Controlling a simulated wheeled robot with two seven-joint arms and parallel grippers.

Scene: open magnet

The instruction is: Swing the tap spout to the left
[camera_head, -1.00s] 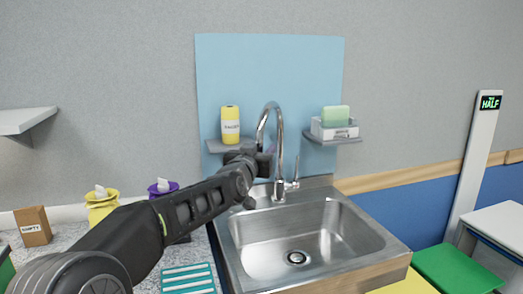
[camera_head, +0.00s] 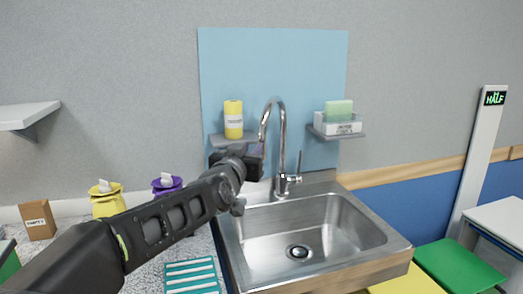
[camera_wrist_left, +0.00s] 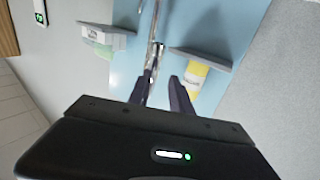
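The chrome tap (camera_head: 281,130) stands upright at the back of the steel sink, its curved spout (camera_head: 263,127) arching over to the left. My left gripper (camera_head: 258,150) is at the spout's lower end, just left of the tap's upright pipe, and partly hides that end. In the left wrist view the two dark purple fingers (camera_wrist_left: 161,88) are apart, and the spout (camera_wrist_left: 153,58) shows beyond and between their tips. I cannot tell whether either finger touches it. My right gripper is not in view.
The sink basin (camera_head: 336,226) is empty. Behind the tap, a left shelf holds a yellow bottle (camera_head: 233,120), and a right shelf (camera_head: 336,134) holds a white box and green sponge. Yellow and purple dispensers (camera_head: 106,199) stand on the left counter.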

